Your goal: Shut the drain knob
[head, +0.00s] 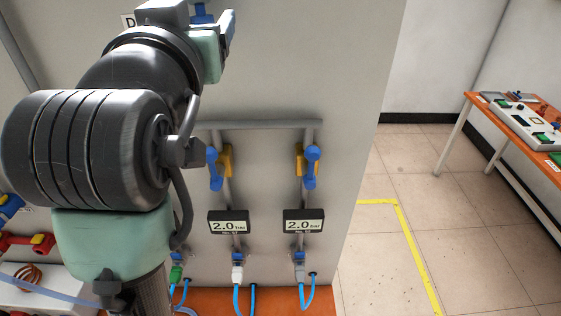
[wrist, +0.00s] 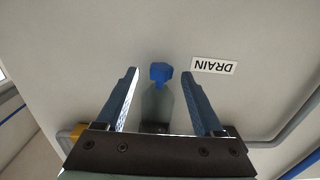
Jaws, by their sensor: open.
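The drain knob (wrist: 160,73) is a small blue knob on the pale wall panel, with a grey-green body below it. The DRAIN label (wrist: 214,66) is beside it and appears upside down in the wrist view. My gripper (wrist: 160,71) is open, with one blue finger on each side of the knob and visible gaps between the fingers and the knob. In the head view, my gripper (head: 217,20) is at the top, by the panel. There my arm and gripper cover much of the knob area, and only the D of the label (head: 128,21) shows.
Two blue-handled valves (head: 216,168) (head: 310,166) hang on grey pipes, above two gauges (head: 229,222) (head: 303,221) reading 2.0 bar. An orange table (head: 545,128) stands at the right. Tiled floor between is clear. A pipe (wrist: 285,140) runs along the panel in the wrist view.

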